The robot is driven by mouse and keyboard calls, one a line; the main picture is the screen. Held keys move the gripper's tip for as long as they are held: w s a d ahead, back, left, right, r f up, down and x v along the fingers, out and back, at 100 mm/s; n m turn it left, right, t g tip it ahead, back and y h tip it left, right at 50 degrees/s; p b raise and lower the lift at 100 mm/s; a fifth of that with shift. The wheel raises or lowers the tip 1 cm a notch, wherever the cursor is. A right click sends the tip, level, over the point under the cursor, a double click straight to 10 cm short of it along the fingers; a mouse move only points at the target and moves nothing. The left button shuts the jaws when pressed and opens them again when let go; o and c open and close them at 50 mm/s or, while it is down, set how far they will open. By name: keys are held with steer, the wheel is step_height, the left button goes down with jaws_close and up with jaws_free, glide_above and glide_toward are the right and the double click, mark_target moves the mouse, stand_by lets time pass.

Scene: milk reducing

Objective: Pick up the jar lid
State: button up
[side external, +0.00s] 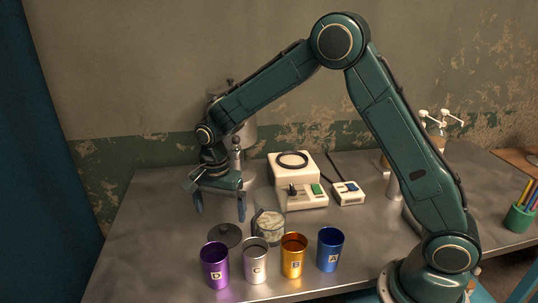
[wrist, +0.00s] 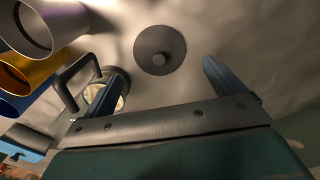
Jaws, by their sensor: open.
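The jar lid (side external: 224,235) is a dark grey disc with a small knob, lying flat on the metal table to the left of a clear jug (side external: 270,222). In the wrist view the lid (wrist: 160,50) is at top centre, beyond and between the two fingertips. My gripper (side external: 220,207) is open and empty, above the table and behind the lid in the side view. Its two blue fingers also show in the wrist view (wrist: 150,85), apart from the lid.
Purple (side external: 215,266), silver (side external: 255,261), gold (side external: 293,256) and blue (side external: 330,250) lettered cups stand along the front. The jug, with pale contents, stands close to the lid. A white hotplate device (side external: 295,168) is behind it. The table's left side is clear.

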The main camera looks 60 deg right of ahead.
mark_target(224, 227)
steer(key=shift+f, duration=1)
steer(key=shift+f, duration=0.1)
steer(key=shift+s+d+f, duration=0.1)
steer(key=shift+f, duration=1.15)
steer(key=shift+d+f, duration=0.1)
steer(key=shift+f, duration=1.1)
steer(key=shift+c, duration=0.4)
steer(key=c, duration=0.7)
